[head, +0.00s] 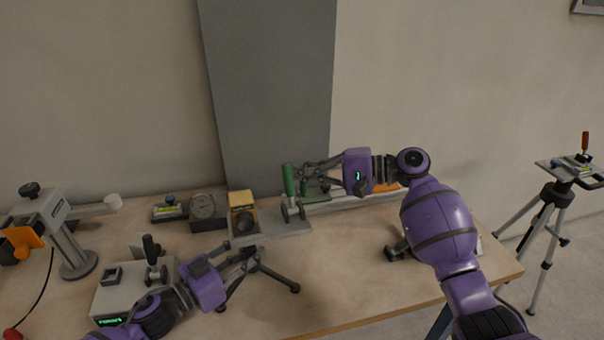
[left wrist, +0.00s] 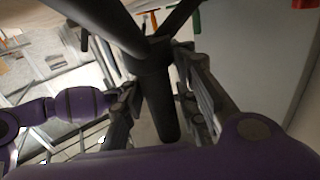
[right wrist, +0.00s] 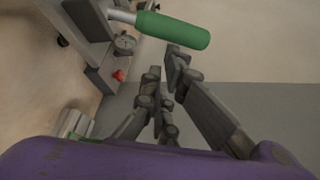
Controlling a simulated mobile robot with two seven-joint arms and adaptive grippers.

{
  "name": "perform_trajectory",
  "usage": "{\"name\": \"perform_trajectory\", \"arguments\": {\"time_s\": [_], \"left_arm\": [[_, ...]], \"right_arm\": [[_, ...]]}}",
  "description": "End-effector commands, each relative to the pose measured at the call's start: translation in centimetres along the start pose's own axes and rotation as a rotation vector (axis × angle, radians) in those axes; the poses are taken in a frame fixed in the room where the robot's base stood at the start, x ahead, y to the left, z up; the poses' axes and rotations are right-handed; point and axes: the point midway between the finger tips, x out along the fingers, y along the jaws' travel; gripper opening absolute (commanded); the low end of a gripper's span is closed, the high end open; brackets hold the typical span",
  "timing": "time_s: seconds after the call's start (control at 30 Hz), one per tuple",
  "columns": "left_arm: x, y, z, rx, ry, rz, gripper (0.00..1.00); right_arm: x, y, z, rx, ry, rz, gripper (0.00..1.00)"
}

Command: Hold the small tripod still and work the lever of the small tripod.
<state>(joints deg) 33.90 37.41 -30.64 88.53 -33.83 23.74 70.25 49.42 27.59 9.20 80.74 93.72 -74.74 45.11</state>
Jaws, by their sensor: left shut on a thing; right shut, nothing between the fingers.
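The small tripod (head: 272,275) is black with splayed legs and stands near the front middle of the table. My left gripper (head: 246,257) is shut on it. In the left wrist view its dark centre post (left wrist: 158,100) sits between the fingers, with legs spreading from its top. The tripod's lever cannot be made out. My right gripper (head: 308,171) is shut and empty, raised beside the upright green handle (head: 289,179) of a clamp device. In the right wrist view the closed fingertips (right wrist: 163,72) are just below the green handle (right wrist: 174,30) in the picture, apparently apart from it.
A grey box with a green display (head: 120,300) is left of my left gripper. A grey stand (head: 70,245) is at far left. A large tripod (head: 556,195) stands right of the table.

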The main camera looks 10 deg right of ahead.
Motion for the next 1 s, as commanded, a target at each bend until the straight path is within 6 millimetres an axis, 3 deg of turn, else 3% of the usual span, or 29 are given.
{"name": "perform_trajectory", "arguments": {"time_s": [0.67, 1.0], "left_arm": [[0.0, 0.0, 0.1, -0.009, 0.0, -0.001, 0.0], [0.0, -0.1, 0.1, -0.009, 0.0, -0.003, 0.0]], "right_arm": [[-0.5, -0.4, 0.9, -0.125, -0.002, -0.076, 0.0], [-1.3, -0.8, 2.4, -0.316, -0.003, -0.19, 0.0]]}}
